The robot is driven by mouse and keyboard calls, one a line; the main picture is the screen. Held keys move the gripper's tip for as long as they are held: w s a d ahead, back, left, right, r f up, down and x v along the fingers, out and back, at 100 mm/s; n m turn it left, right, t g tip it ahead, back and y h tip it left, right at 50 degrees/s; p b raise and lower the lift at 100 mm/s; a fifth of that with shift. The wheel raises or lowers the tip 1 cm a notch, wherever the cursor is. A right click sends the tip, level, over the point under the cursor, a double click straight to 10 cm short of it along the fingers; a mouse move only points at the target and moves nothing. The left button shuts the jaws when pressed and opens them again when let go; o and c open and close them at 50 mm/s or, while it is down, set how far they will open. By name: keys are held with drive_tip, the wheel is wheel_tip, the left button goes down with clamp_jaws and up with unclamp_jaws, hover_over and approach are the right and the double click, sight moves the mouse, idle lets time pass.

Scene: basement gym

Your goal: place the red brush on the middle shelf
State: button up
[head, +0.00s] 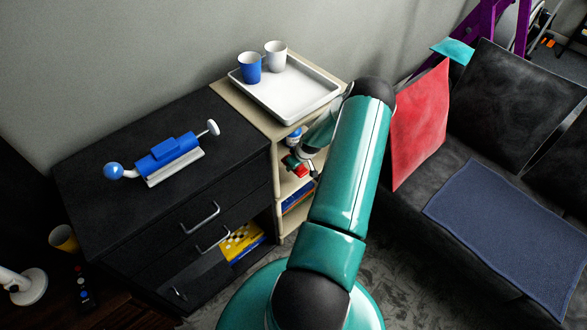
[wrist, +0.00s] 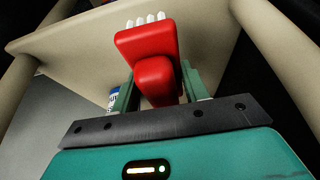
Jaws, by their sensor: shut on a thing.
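The red brush (wrist: 150,65) has a red body and white bristles. It sits between the two fingers of my gripper (wrist: 155,90), which is shut on it, bristles pointing away from the wrist. In the head view a bit of the red brush (head: 301,171) shows beside my gripper (head: 297,162), at the open front of the beige shelf unit (head: 277,205). The middle shelf (head: 291,187) shows just below the brush, partly hidden by my arm. I cannot tell whether the brush touches it.
A blue-and-white can (head: 294,137) stands in the shelf unit; it also shows in the wrist view (wrist: 113,98). A beige board (wrist: 80,45) is close to the brush. A white tray (head: 290,98) with two cups is on top. Books (head: 297,198) are lower down. A black dresser (head: 150,210) adjoins.

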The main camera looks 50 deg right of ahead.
drive_tip(key=shift+w+d+f, duration=0.1)
drive_tip(key=shift+w+f, duration=0.35)
drive_tip(key=shift+f, duration=1.65)
drive_tip(key=shift+f, duration=0.15)
drive_tip(key=o, duration=1.2)
drive_tip(key=v, duration=1.2)
